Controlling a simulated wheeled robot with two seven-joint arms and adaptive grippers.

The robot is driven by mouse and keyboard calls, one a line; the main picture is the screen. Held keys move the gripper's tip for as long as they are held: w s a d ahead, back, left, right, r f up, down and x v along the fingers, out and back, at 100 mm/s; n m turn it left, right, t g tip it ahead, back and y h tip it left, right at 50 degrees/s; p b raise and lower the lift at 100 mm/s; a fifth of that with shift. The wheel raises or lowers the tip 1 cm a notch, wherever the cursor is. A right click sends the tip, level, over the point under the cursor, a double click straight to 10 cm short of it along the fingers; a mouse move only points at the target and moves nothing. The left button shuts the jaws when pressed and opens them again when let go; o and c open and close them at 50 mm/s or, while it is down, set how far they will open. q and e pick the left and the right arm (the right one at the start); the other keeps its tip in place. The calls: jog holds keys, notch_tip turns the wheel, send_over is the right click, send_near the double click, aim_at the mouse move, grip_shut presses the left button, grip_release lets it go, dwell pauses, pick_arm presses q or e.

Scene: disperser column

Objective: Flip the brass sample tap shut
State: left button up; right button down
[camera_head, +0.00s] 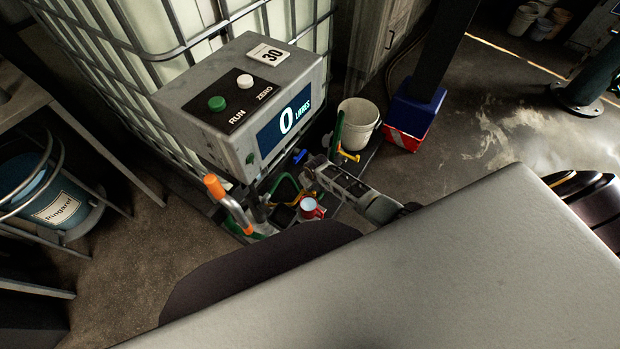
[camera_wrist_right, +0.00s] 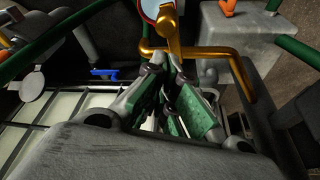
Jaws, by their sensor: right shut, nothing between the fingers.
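The brass sample tap shows in the right wrist view as a bent brass pipe (camera_wrist_right: 225,53) with a flat brass lever (camera_wrist_right: 170,30) standing up from it in the picture. My right gripper (camera_wrist_right: 172,85) is shut and empty, its green-padded fingers just below the pipe in that view; whether they touch the brass I cannot tell. In the head view my right gripper (camera_head: 308,170) is low beside the grey control box, among the fittings, and its fingertips are hard to make out. The tap is not clearly distinguishable there. My left gripper is not in view.
The grey control box (camera_head: 283,70) reads 0 litres. An orange-handled lever (camera_head: 215,187) stands left of the gripper. A red and white cup (camera_head: 310,207) is just below it, a white bucket (camera_head: 360,122) behind. Green tubing and a blue handle (camera_wrist_right: 103,73) crowd the wrist view.

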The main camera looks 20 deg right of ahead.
aim_at(311, 195)
jog(key=v, duration=1.1)
jog(key=shift+r, duration=0.25)
dwell(0.5)
jog(key=shift+s, duration=0.1)
dwell(0.5)
